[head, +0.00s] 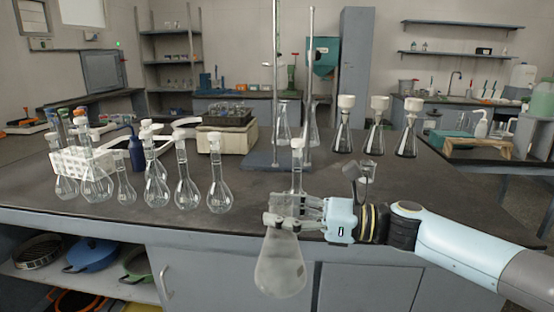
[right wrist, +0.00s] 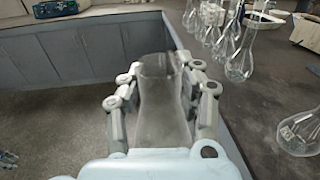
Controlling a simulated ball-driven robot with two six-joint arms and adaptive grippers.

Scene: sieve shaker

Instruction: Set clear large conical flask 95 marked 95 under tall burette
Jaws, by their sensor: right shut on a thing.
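My right gripper (head: 285,222) is shut around the neck of a clear conical flask (head: 280,268). The flask hangs in front of the bench's front edge, with its wide body below the fingers. In the right wrist view the flask (right wrist: 160,115) sits between the two fingers; no number on it can be read. A burette stand with tall upright tubes (head: 275,75) rises from a blue-grey base (head: 262,161) on the bench, beyond the gripper. Which upright is the tall burette is hard to tell. My left gripper is out of view.
A stoppered volumetric flask (head: 297,165) stands just behind the gripper, before the stand. Clear flasks (head: 283,125) show around the stand. Several volumetric flasks (head: 182,185) stand left; several funnel-topped flasks (head: 376,135) stand right. A small glass vessel (head: 369,172) is near my wrist.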

